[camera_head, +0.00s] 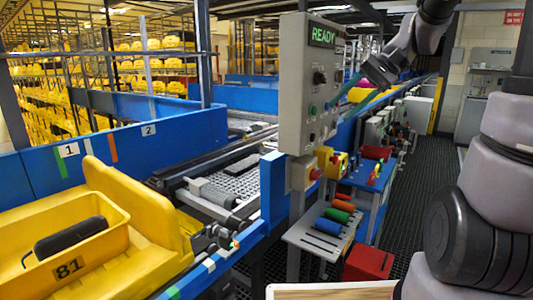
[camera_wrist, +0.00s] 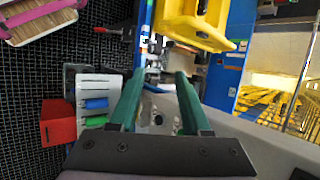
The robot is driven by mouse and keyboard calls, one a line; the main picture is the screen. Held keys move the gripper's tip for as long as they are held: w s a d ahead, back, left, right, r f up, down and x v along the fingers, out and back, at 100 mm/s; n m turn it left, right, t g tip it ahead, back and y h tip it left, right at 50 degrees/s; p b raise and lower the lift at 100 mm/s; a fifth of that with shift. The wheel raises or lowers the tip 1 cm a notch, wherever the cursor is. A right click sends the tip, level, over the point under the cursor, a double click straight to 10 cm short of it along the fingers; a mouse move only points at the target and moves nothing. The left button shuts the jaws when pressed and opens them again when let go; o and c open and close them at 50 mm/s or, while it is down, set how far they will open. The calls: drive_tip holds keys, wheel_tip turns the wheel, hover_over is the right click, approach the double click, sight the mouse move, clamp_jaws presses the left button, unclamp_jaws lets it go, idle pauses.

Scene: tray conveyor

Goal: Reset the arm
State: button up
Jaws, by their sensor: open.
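My gripper (camera_head: 342,95) is raised at the upper right of the head view, close to the right side of the grey control box (camera_head: 308,85). In the wrist view my gripper (camera_wrist: 160,76) shows two green fingers spread apart with nothing held between them. Part of the grey control box (camera_wrist: 165,112) appears beyond and between the fingers. From the head view I cannot tell whether the fingers touch the box.
A yellow tray (camera_head: 110,222) marked 81, holding a dark object (camera_head: 70,239), sits at the left by the conveyor (camera_head: 240,180). Coloured rollers (camera_head: 328,226) lie on a small stand, with a red box (camera_head: 368,264) beside it. Dark grated floor (camera_head: 432,170) lies open on the right.

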drive_tip(key=s+d+r+t+h, duration=0.1)
drive_tip(key=s+d+t+h, duration=0.1)
drive_tip(key=s, duration=0.3)
drive_tip(key=s+d+r+n+t+h, duration=0.1)
drive_tip(key=s+d+r+t+h, duration=0.1)
drive_tip(key=s+d+t+h, duration=0.1)
drive_tip(key=shift+s+d+t+h, duration=0.3)
drive_tip(key=shift+s+t+h, duration=0.45)
drive_tip(key=shift+s, duration=0.4)
idle(0.6)
